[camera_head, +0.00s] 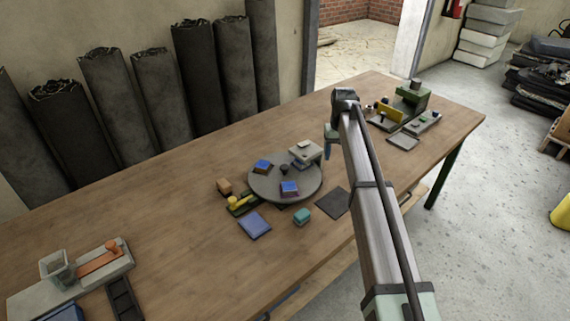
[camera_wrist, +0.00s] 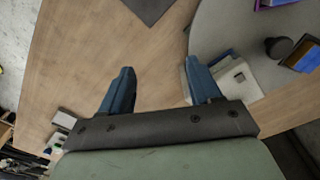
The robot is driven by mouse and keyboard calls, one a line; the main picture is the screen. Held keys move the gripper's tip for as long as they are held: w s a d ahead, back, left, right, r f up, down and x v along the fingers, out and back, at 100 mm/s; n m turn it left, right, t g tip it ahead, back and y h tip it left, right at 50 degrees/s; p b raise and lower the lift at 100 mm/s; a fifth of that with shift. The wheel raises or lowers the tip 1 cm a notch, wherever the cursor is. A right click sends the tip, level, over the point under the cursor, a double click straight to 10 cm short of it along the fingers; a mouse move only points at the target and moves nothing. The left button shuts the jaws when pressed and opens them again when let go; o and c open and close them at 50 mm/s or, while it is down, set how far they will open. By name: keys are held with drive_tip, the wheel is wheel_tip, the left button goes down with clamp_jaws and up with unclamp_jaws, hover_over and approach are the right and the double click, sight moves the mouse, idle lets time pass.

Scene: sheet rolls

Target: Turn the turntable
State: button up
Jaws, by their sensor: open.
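The turntable (camera_head: 264,187) is a round grey disc on the wooden table, near the middle of the head view. Two blue-topped blocks, a small dark knob (camera_head: 284,168) and a pale block (camera_head: 305,149) at its far right edge show on or at it. In the wrist view the turntable (camera_wrist: 225,35) fills the upper right, with the dark knob (camera_wrist: 279,47) on it. My gripper (camera_wrist: 158,80) is open and empty, with two blue fingers. It hangs to the right of the turntable in the head view. The right finger overlaps the pale block in the wrist view; contact cannot be told.
A dark square pad (camera_head: 332,203), a teal block (camera_head: 303,216) and a blue pad (camera_head: 254,225) lie in front of the turntable. A yellow-handled clamp (camera_head: 241,204) stands at its left. A green device (camera_head: 412,97) stands at the far right. Bare wood (camera_head: 170,210) lies left.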

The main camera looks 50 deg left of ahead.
sight(285, 166)
drive_tip(key=s+a+r+n, duration=0.4)
drive_tip(key=s+a+r, duration=0.4)
drive_tip(key=s+a, duration=0.45)
drive_tip(key=shift+g, duration=0.3)
drive_tip(key=f, duration=1.4)
drive_tip(key=shift+s, duration=0.25)
clamp_jaws()
